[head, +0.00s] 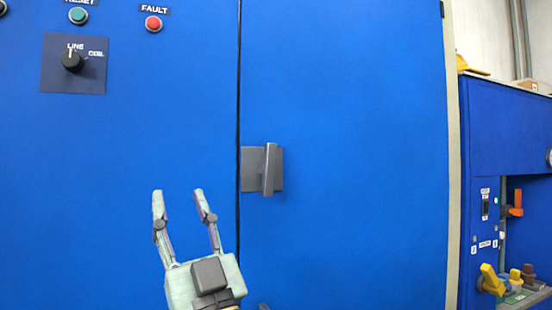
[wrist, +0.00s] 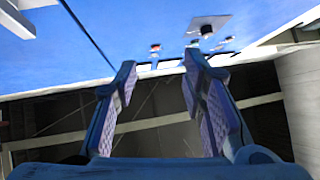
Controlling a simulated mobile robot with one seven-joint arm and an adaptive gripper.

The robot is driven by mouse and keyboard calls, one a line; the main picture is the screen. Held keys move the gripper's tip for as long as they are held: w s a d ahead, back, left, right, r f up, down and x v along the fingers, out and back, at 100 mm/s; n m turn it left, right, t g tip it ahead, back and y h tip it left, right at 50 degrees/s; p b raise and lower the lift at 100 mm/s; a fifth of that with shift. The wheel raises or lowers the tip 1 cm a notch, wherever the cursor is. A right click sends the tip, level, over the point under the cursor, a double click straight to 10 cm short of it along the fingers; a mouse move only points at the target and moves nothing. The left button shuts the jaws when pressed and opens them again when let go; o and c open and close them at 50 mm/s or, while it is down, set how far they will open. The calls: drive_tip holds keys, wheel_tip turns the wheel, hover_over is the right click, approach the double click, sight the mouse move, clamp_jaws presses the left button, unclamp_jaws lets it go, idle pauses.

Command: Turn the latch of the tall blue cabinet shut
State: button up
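The tall blue cabinet (head: 350,90) fills most of the head view, with a dark vertical seam between its left panel and its right door. The grey latch (head: 268,169) sits on the door just right of the seam, its handle upright. My gripper (head: 178,190) is below and left of the latch, apart from it, with its fingers spread and nothing between them. In the wrist view my gripper (wrist: 160,62) also shows open and empty, and the blue cabinet face (wrist: 120,25) is at the top.
A dark selector knob (head: 72,60) on a plate, a green button (head: 78,15) and a red button (head: 153,23) are on the left panel. A lower blue unit (head: 505,130) with orange and yellow handles stands at the right. The door around the latch is clear.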

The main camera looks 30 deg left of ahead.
drive_tip(key=w+d+r+m+t+h+p, duration=0.1)
drive_tip(key=w+d+m+t+h, duration=0.15)
drive_tip(key=w, duration=0.25)
drive_tip(key=w+d+r+m+t+h+p, duration=0.1)
drive_tip(key=w+d+r+m+h, duration=0.1)
drive_tip(key=w+d+h, duration=0.3)
drive_tip(key=m+h, duration=0.2)
approach(271, 165)
drive_tip(key=shift+t, duration=0.35)
drive_tip(key=p+x, duration=0.2)
drive_tip(key=x, duration=0.2)
drive_tip(key=p+x, duration=0.2)
drive_tip(key=x, duration=0.3)
drive_tip(key=shift+w+a+f, duration=0.1)
drive_tip(key=shift+w+a, duration=0.1)
drive_tip(key=shift+a, duration=0.1)
drive_tip(key=shift+w+a+p, duration=0.4)
drive_tip(key=shift+w+a, duration=0.1)
drive_tip(key=shift+a, duration=0.05)
drive_tip(key=shift+c, duration=0.2)
clamp_jaws()
